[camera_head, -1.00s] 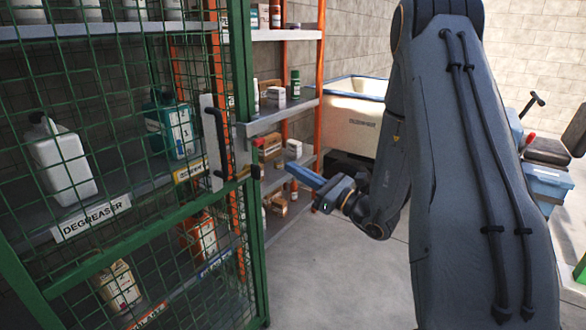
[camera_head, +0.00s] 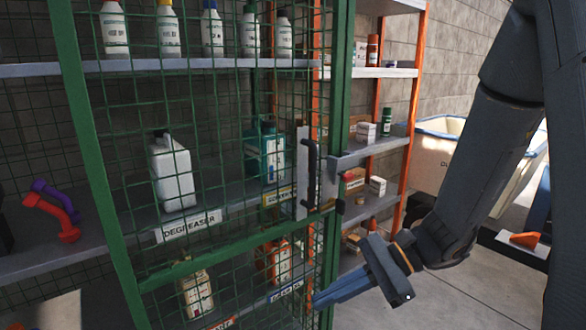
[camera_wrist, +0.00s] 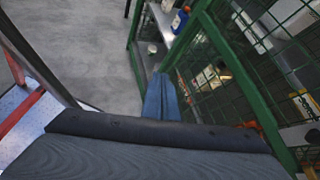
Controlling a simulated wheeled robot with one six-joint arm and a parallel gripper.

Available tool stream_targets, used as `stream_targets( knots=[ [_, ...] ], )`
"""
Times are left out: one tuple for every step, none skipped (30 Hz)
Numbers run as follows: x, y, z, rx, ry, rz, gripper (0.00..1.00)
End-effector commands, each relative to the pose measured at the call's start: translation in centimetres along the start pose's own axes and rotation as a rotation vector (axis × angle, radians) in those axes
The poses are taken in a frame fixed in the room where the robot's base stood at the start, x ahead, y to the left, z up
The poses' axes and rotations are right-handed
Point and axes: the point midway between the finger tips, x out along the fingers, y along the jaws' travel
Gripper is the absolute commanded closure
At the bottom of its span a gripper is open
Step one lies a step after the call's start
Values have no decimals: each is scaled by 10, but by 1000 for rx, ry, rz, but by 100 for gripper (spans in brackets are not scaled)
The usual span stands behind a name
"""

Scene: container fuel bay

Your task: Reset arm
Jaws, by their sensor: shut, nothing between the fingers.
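My gripper (camera_head: 345,290) has blue fingers pressed together with nothing between them. In the head view it is at the lower middle right, in front of the lower right part of the green mesh cage door (camera_head: 215,254). In the wrist view the shut blue fingers (camera_wrist: 161,98) point toward the green frame of the cage. I cannot tell whether they touch the mesh. My arm comes in from the right of the head view and is bent down toward the gripper.
Behind the mesh stand a white jug (camera_head: 172,175), a teal container (camera_head: 265,152) and several bottles. The door has a black handle (camera_head: 309,172). An orange-post shelf (camera_head: 400,150) with small boxes and a cream bin (camera_head: 440,155) stand to the right. Grey floor (camera_wrist: 85,45) is open in the wrist view.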

Motion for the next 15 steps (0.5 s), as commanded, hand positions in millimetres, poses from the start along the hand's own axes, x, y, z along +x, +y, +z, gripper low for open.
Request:
stream_targets(
  knots=[
    [1, 22, 1, -80, 66, 95, 100],
    [1, 34, -2, -130, 108, 152, 100],
    [-2, 51, -6, -198, 163, 226, 100],
    [-6, 61, -10, -252, 204, 280, 100],
    [-10, 70, -14, -307, 245, 331, 100],
    [-16, 82, -19, -384, 298, 399, 100],
    [-23, 88, -24, -443, 339, 447, 100],
    [-29, 93, -29, -503, 379, 494, 100],
    [-38, 98, -35, -583, 430, 553, 100],
    [-44, 100, -39, -643, 465, 593, 100],
    [-51, 101, -42, -700, 498, 631, 100],
    [-59, 100, -46, -773, 539, 676, 100],
    [-64, 99, -49, -824, 566, 706, 100],
    [-70, 98, -51, -870, 591, 731, 100],
    [-75, 96, -53, -925, 618, 762, 100]
  ],
)
